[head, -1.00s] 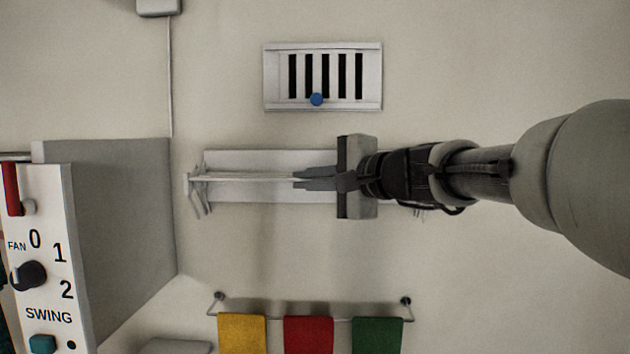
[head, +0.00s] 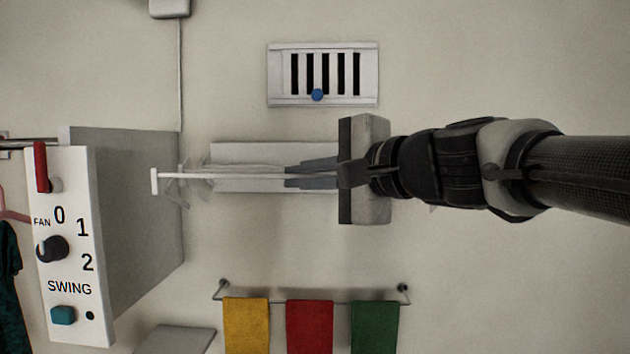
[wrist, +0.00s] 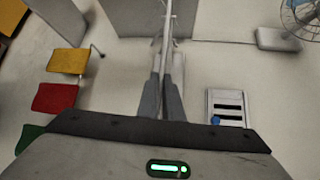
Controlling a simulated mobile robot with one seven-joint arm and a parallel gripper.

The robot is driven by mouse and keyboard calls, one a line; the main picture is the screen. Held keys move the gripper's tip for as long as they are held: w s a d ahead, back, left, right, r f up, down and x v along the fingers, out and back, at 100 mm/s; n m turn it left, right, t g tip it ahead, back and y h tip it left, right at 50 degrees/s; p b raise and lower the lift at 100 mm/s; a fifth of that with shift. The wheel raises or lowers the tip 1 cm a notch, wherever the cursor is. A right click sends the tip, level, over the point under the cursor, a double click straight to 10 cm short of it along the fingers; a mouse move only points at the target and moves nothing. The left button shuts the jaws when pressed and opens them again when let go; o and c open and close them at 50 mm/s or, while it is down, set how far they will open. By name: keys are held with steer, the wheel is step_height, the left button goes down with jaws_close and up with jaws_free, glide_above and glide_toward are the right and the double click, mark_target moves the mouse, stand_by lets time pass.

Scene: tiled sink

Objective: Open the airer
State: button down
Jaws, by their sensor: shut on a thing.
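The airer (head: 280,153) is a pale wall-mounted unit with a flat back plate on the wall. Its front bar (head: 225,176) stands out from the plate, with folding side arms (head: 180,185) showing at the left end. My gripper (head: 290,177) is shut on the bar, reaching in from the right and hiding the airer's right part. In the wrist view the two fingers (wrist: 163,80) close around the bar, which runs away up the picture.
A vent with a blue knob (head: 318,95) is on the wall above. A rail with yellow, red and green towels (head: 309,325) hangs below. A grey box with a FAN and SWING panel (head: 70,255) stands out at the left. A fan (wrist: 300,18) shows in the wrist view.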

steer(key=s, duration=1.1)
steer(key=shift+s+a, duration=0.2)
steer(key=shift+s, duration=0.05)
steer(key=shift+f, duration=0.1)
steer(key=c, duration=1.9)
jaws_free()
steer(key=shift+c, duration=0.2)
steer(key=v, duration=1.7)
steer(key=shift+s+d, duration=0.15)
steer(key=shift+s, duration=0.05)
steer(key=w+f+n+g+h+p, duration=0.35)
steer(key=w+f+h+p, duration=0.3)
steer(key=f, duration=0.35)
steer(key=d+f+n+g+h+p, duration=0.1)
steer(key=d+f+n+h+p, duration=0.1)
steer(key=f, duration=0.4)
steer(key=s+d+f+n+g+h+p, duration=0.1)
steer(key=d+f+n+h+p, duration=0.2)
steer(key=f+n, duration=0.2)
steer(key=shift+s+d+f+g, duration=0.2)
steer(key=shift+s+f+g, duration=0.15)
steer(key=shift+f, duration=0.1)
